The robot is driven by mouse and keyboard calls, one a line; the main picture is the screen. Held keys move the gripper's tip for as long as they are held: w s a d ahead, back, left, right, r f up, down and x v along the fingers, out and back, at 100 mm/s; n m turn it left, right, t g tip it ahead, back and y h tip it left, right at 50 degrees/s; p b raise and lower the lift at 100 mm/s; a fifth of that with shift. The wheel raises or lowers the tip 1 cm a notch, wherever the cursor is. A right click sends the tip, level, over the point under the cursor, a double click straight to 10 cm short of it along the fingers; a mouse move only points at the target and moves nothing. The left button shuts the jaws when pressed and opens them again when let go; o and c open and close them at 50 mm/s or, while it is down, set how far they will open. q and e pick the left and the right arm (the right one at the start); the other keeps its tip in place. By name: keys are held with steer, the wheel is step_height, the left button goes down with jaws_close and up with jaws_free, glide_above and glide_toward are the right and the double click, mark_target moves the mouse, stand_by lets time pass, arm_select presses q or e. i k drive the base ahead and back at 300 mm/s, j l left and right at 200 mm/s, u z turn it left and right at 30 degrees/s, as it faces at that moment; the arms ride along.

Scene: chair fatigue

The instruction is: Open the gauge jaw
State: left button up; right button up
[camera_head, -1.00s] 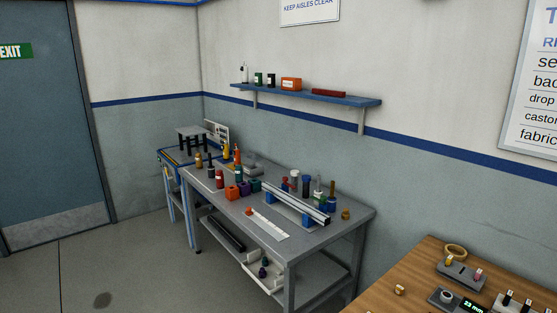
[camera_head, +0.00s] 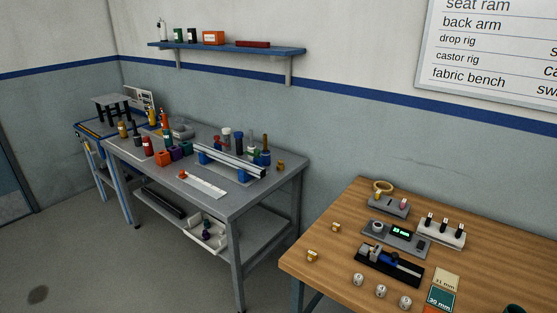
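On the wooden table (camera_head: 318,262) at the lower right lies a black device (camera_head: 408,280) with a blue slide part and pale metal blocks. It looks like a gauge with a sliding jaw, but it is too small to tell whether the jaw is open or shut. Just behind it is a grey unit (camera_head: 408,247) with a round knob and a small green-lit display, whose reading is hard to make out. Neither of my grippers shows in the head view.
Several small silvery weights (camera_head: 381,291) lie in front of the device. Labelled cards (camera_head: 446,281) lie to its right, and small brass pieces (camera_head: 312,256) to its left. A grey workbench (camera_head: 230,203) with tools stands left, apart from the wooden table. A blue shelf (camera_head: 230,49) hangs above.

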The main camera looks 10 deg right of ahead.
mark_target(392, 262)
steer(key=z, duration=1.25)
